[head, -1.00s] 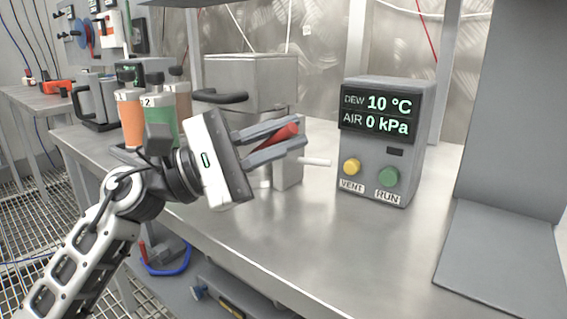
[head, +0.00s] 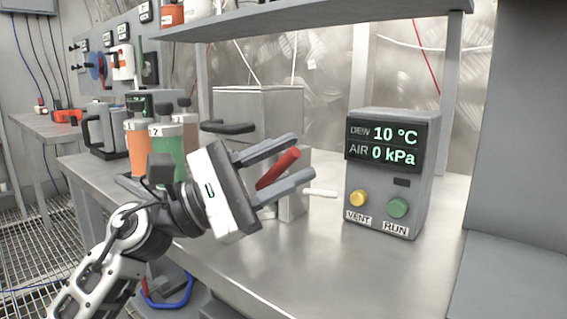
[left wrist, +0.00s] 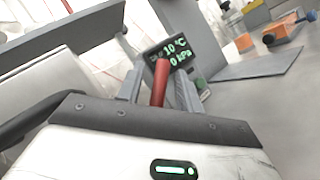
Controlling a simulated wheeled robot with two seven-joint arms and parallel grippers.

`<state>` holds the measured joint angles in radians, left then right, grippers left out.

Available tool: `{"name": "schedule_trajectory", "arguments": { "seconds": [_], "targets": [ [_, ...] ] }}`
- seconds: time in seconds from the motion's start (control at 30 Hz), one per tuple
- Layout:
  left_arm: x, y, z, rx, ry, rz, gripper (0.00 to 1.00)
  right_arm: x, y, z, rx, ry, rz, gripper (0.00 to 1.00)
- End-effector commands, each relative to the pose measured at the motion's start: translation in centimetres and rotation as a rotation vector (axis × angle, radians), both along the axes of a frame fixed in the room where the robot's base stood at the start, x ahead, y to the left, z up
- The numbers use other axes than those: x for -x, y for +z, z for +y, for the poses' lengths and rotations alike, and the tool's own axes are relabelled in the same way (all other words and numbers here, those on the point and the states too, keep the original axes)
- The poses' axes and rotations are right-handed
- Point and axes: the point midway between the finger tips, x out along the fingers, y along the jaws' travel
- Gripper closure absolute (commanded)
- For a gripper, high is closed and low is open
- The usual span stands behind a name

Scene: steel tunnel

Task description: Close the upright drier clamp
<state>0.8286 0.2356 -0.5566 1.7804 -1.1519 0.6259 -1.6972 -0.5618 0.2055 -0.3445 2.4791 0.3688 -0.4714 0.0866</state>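The red lever (head: 278,168) of the clamp is tilted in front of the grey post (head: 294,192) under the grey box-shaped housing (head: 270,112), which has a black side handle (head: 228,127). My left gripper (head: 306,158) is open, with the red lever between its two fingers. In the left wrist view the red lever (left wrist: 160,82) stands between the fingers, with a gap visible on at least the left side. The lever's lower end and the clamp's joint are hidden behind my gripper. My right gripper is in neither view.
A grey control box (head: 392,170) reading 10 °C and 0 kPa stands to the right, with yellow and green buttons. Labelled orange and green canisters (head: 166,150) stand on the left. A short white rod (head: 320,192) sticks out beside the post. The bench front (head: 300,265) is clear.

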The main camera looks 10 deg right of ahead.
Motion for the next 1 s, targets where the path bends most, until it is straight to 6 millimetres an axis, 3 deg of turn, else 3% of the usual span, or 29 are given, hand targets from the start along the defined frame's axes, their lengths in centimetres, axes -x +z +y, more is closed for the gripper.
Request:
{"name": "schedule_trajectory", "arguments": {
  "seconds": [0.3,0.47,1.0],
  "targets": [
    [0.0,-0.1,0.1,-0.001,0.001,-0.001,0.64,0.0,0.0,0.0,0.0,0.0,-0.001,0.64],
    [0.0,-0.7,1.4,-0.001,0.004,0.003,0.64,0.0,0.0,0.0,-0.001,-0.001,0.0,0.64],
    [1.2,-5.3,12.3,-0.001,0.003,0.001,0.64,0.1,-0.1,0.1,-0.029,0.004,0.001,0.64]
  ]
}}
